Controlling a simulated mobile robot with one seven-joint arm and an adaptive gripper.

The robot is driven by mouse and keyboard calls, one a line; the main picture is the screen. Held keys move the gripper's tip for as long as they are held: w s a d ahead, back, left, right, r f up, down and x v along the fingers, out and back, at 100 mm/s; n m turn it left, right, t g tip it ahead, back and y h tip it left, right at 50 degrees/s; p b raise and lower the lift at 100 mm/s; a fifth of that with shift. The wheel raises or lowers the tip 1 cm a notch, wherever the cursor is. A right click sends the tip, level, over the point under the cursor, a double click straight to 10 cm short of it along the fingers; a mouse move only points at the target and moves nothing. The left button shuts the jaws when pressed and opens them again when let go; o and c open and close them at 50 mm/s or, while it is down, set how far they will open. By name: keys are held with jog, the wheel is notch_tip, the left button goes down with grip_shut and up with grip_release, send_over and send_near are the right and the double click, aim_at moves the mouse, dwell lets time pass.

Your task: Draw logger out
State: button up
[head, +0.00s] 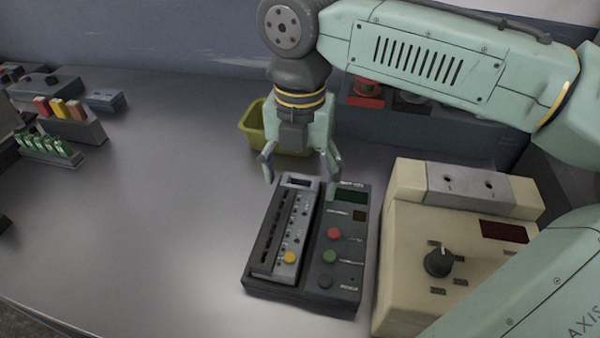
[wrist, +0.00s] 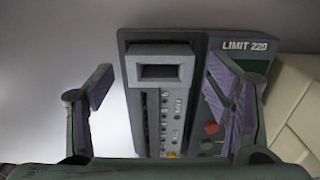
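The logger, a slim grey module (head: 284,236) with a dark slot, small marks and a yellow button, sits in the left bay of a dark dock (head: 300,297). The logger's far end has a raised block with a dark window, seen large in the wrist view (wrist: 160,53). The dock's right panel reads "LIMIT 220" in the wrist view (wrist: 245,45). My gripper (head: 300,176) is open and empty above the logger's far end. In the wrist view my gripper's fingers (wrist: 163,82) stand wide on both sides of the logger, with clear gaps. Their height above it is hard to tell.
A cream box (head: 400,240) with a black knob stands close to the dock's right. A yellow-green bin (head: 252,127) is behind my gripper. Racks with coloured blocks (head: 72,122) and green parts (head: 50,147) stand far left. The table's left middle is clear.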

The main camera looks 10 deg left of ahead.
jog(key=c, duration=1.5)
jog(key=o, duration=0.9)
jog(key=shift+c, duration=0.2)
jog(key=c, duration=0.6)
jog(key=shift+r+p, duration=0.7)
jog(key=shift+p, duration=0.3)
jog(key=shift+r+p, duration=1.2)
jog(key=shift+p, duration=0.1)
